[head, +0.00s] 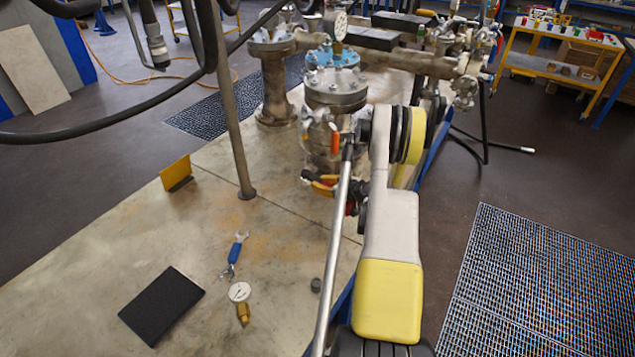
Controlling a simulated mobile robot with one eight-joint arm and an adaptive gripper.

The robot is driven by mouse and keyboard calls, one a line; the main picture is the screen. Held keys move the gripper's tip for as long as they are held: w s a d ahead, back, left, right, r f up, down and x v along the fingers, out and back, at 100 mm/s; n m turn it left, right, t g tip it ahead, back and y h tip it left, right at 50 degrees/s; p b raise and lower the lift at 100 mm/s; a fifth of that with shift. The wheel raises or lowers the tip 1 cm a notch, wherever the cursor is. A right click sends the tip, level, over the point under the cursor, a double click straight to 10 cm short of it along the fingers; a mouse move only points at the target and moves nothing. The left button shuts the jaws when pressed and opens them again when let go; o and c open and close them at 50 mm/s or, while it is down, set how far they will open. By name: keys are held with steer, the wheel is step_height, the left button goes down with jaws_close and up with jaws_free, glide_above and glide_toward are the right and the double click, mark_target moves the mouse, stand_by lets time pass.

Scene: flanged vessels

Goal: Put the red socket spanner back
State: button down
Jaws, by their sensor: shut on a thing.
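I cannot make out the red socket spanner for certain. Small red and orange parts (325,186) show beside the vessel's lower body, partly hidden by the arm, and I cannot tell what they belong to. A blue-handled spanner (237,254) lies on the worn metal platform (110,265).
A black pad (161,306) and a dial gauge (240,291) lie on the platform. A yellow plate (176,173) and a thin post (235,130) stand at left. Black hoses cross the upper left. A yellow trolley (555,65) stands far right. The platform's left front is mostly clear.

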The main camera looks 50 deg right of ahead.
steer(key=shift+a+f+n+y+b, duration=0.5)
steer(key=shift+f+b, duration=0.2)
steer(key=shift+f, duration=0.7)
steer(key=shift+a+f+n+y+b, duration=0.45)
steer(key=shift+f+y+b, duration=0.15)
steer(key=shift+f, duration=0.8)
steer(key=shift+a+f+n+y+b, duration=0.5)
steer(key=shift+f+b, duration=0.25)
steer(key=shift+f, duration=0.65)
steer(key=shift+f, duration=0.55)
steer(key=c, duration=1.2)
jaws_free()
steer(key=shift+s, duration=0.1)
steer(key=v, duration=1.2)
steer(key=shift+f, duration=0.1)
